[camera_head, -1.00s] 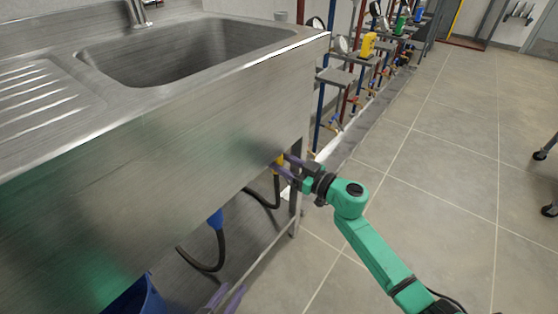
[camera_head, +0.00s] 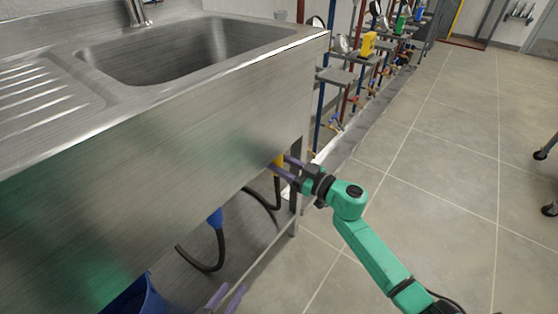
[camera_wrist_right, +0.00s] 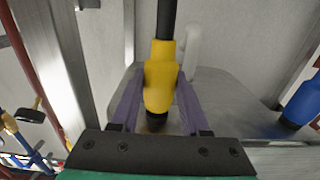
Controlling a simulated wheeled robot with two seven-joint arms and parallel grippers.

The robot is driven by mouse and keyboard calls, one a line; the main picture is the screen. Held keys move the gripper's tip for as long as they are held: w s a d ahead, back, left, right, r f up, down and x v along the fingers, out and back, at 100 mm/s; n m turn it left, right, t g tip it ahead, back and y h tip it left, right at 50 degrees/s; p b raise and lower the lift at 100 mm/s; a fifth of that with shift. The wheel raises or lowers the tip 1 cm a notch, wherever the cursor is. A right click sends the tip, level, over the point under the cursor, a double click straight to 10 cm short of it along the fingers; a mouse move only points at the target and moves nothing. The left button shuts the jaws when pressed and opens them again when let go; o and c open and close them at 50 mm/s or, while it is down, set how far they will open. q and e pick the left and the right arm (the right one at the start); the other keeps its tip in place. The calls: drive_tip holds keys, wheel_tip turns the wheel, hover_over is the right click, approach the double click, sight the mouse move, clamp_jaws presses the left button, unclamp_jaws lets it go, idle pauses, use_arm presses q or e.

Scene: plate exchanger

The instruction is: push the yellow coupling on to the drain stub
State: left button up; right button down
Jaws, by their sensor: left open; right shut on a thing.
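The yellow coupling (camera_head: 278,160) is under the sink's front edge, on the end of a black hose (camera_head: 277,190). My right gripper (camera_head: 283,165) is shut on it. In the right wrist view the coupling (camera_wrist_right: 160,75) sits between the two purple fingers (camera_wrist_right: 155,105), with the hose running off at the top. The drain stub cannot be made out at the coupling's end; the sink front hides that area in the head view. My left gripper (camera_head: 230,298) shows only its purple fingertips at the bottom edge, open and empty, below the sink.
A blue coupling (camera_head: 216,219) on a black hose hangs left of the yellow one; it also shows in the right wrist view (camera_wrist_right: 303,100). A blue bucket (camera_head: 138,297) is under the sink. A sink leg (camera_head: 295,212) stands close to my right gripper.

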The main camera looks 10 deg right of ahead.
drive_tip(key=shift+f, duration=0.15)
drive_tip(key=shift+f+b, duration=1.55)
drive_tip(key=shift+f, duration=0.95)
drive_tip(key=shift+f+b, duration=0.5)
drive_tip(key=shift+f, duration=0.4)
